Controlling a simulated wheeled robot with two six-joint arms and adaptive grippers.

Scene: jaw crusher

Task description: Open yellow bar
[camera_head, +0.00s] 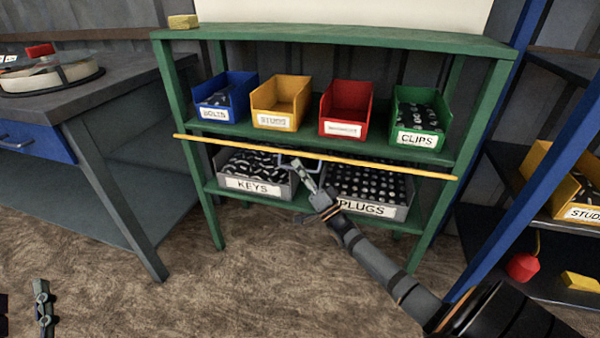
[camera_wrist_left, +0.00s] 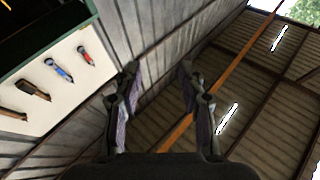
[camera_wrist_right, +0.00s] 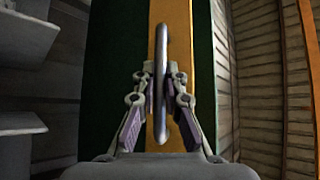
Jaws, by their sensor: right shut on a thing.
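The yellow bar (camera_head: 240,145) runs across the front of the green shelf, slightly lower at its right end. A grey loop handle (camera_wrist_right: 161,70) stands out from the bar, which also shows behind it in the right wrist view (camera_wrist_right: 181,60). My right gripper (camera_head: 300,168) is at the bar's middle, its fingers closed around the handle. In the right wrist view its fingertips (camera_wrist_right: 160,76) press on both sides of the handle. My left gripper (camera_wrist_left: 158,72) is open and empty, pointing up toward the wall and roof. Part of it shows at the lower left of the head view.
The green shelf (camera_head: 340,38) holds blue, yellow, red and green bins on top and grey KEYS (camera_head: 252,186) and PLUGS (camera_head: 372,209) bins below. A grey workbench (camera_head: 110,80) stands left. A blue-framed rack (camera_head: 565,150) stands right. The floor in front is clear.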

